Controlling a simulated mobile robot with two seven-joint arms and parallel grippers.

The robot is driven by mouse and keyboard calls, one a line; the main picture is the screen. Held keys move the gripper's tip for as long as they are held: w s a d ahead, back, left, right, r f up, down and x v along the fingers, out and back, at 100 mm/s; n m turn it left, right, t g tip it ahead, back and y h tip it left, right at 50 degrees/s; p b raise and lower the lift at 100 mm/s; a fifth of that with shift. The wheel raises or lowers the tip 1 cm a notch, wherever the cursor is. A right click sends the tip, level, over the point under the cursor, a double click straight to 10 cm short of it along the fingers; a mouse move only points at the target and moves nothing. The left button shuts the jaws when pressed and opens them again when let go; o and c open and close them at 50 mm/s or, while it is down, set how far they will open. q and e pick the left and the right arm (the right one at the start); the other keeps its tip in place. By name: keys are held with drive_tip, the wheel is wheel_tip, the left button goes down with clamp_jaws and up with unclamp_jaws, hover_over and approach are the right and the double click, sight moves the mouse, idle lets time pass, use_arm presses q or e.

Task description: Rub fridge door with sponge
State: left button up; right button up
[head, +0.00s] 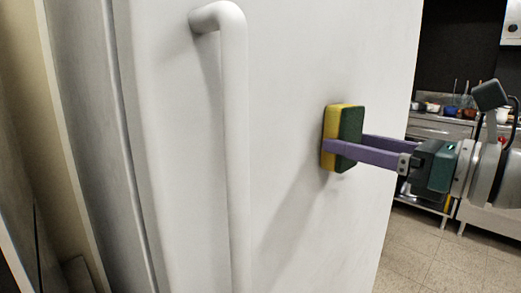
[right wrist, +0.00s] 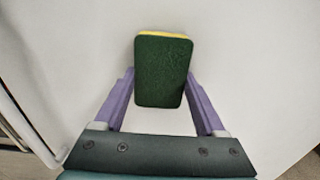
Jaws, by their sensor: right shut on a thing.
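The white fridge door (head: 300,60) fills the middle of the head view, with a long white vertical handle (head: 234,130) at its left. A sponge (head: 350,124), yellow on one side and dark green on the other, is at the door's right half. Its yellow side faces the door and seems to touch it; I cannot tell for sure. My right gripper (head: 335,148) is shut on the sponge, its purple fingers on either side. In the right wrist view the sponge's green face (right wrist: 161,72) shows between the fingers. My left gripper is not in view.
The door's right edge is beside my right forearm. Behind it, at the right, a counter (head: 440,125) holds bowls and utensils, with tiled floor (head: 420,240) in front. A beige wall or panel (head: 62,120) stands at the far left.

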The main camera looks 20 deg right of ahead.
sight(315, 145)
drive_tip(key=shift+w, duration=0.1)
drive_tip(key=shift+a, duration=0.1)
drive_tip(key=a+p, duration=0.1)
drive_tip(key=s+a+p, duration=0.1)
drive_tip(key=a, duration=0.1)
drive_tip(key=shift+s+a+r, duration=0.1)
drive_tip(key=shift+s+r, duration=0.05)
drive_tip(key=shift+s+a, duration=0.15)
drive_tip(key=shift+a, duration=0.15)
